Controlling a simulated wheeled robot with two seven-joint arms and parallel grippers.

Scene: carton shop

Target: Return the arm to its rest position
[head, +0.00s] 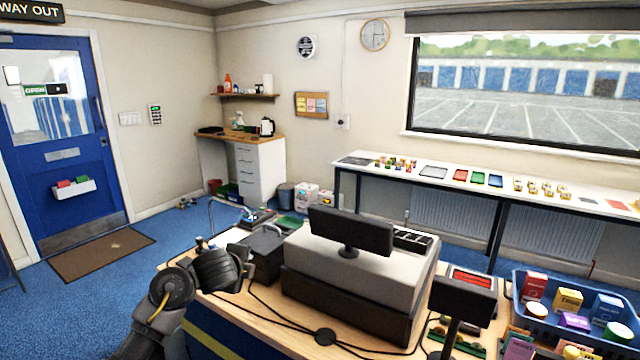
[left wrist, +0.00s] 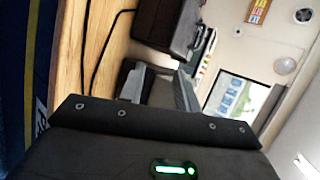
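My left arm rises from the bottom left of the head view, over the left end of the counter. Its gripper (head: 262,240) points away over the counter, behind and left of the monitor. In the left wrist view two grey fingers (left wrist: 162,70) stand apart in front of the dark gripper body. A dark shape shows between them, seemingly background, and I see nothing clearly held. My right arm and right gripper are not in view.
The monitor (head: 350,230) stands on a till on the wooden counter (head: 222,305). Black cables cross the counter front. A small dark display (head: 463,300) and a blue crate (head: 522,288) of cartons are at right. Blue floor (head: 130,290) is open at left.

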